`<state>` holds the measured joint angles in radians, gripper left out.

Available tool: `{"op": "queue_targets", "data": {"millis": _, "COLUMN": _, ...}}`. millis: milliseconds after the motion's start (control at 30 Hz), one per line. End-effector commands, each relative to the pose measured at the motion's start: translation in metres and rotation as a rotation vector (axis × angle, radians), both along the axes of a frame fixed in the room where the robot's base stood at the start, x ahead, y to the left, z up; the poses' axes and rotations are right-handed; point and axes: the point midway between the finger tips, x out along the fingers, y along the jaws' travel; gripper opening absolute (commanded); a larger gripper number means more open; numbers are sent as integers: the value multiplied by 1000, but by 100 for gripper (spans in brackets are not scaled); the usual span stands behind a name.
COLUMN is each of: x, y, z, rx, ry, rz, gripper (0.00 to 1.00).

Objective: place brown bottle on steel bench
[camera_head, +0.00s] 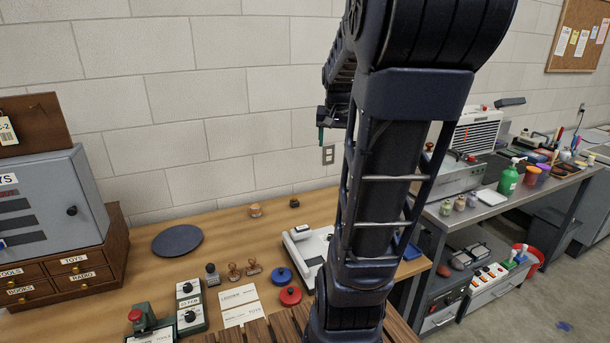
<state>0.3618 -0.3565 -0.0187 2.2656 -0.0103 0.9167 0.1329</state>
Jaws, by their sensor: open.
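The steel bench (480,210) stands at the right, a grey metal top on legs with a lower shelf. It carries many items, including a green pump bottle (508,181) and small jars (459,203) near its front edge. I cannot pick out a brown bottle for certain. A small dark brown thing (294,203) stands at the back of the wooden table, too small to identify. My gripper (332,118) shows only partly behind my arm, raised in front of the wall above the table. It is open, and I see nothing held in it.
The wooden table (224,230) holds a grey cabinet (50,205), a dark round mat (177,240), stamps (243,270), red and blue lids (290,296) and a white device (308,246). My arm hides part of the table and bench.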

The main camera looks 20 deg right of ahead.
Motion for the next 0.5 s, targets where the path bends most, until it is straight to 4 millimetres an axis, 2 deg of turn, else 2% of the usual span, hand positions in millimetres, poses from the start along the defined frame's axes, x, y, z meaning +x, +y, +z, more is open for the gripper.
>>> {"op": "queue_targets", "data": {"millis": 33, "x": -11, "y": 21, "z": 1, "rx": -6, "ry": -9, "rz": 49, "gripper": 60}}
{"op": "queue_targets", "data": {"millis": 200, "x": -47, "y": 74, "z": -1, "rx": -25, "ry": -31, "rz": 198, "gripper": 60}}
{"op": "queue_targets", "data": {"millis": 400, "x": -93, "y": 122, "z": -13, "rx": -45, "ry": -55, "rz": 364, "gripper": 60}}
{"op": "queue_targets", "data": {"millis": 500, "x": -112, "y": 137, "z": -20, "rx": -52, "ry": -65, "rz": 428, "gripper": 60}}
